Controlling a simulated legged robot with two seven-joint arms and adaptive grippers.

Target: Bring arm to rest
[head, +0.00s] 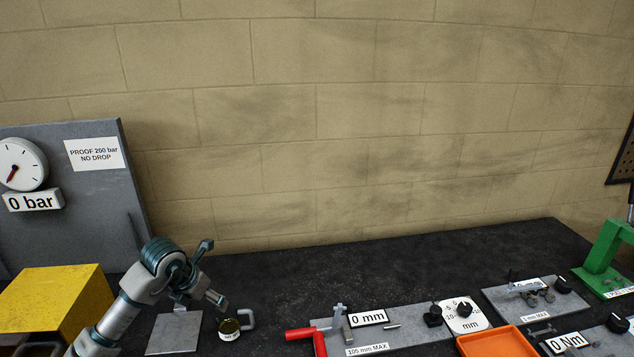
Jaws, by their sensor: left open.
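My left gripper (210,273) is in the lower left of the head view, at the end of my arm that comes in from the bottom left. Its two fingers are spread wide, one pointing up and right, the other down and right. Nothing shows between them. I cannot tell the exact height of the gripper above the bench. My right gripper is not in view.
A yellow block (52,300) and a grey panel with a gauge (22,164) reading "0 bar" stand at left. A "0 mm" fixture with a red handle (300,336), an orange tray (497,343) and a green press (603,250) are at right. The back middle bench (330,270) is clear.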

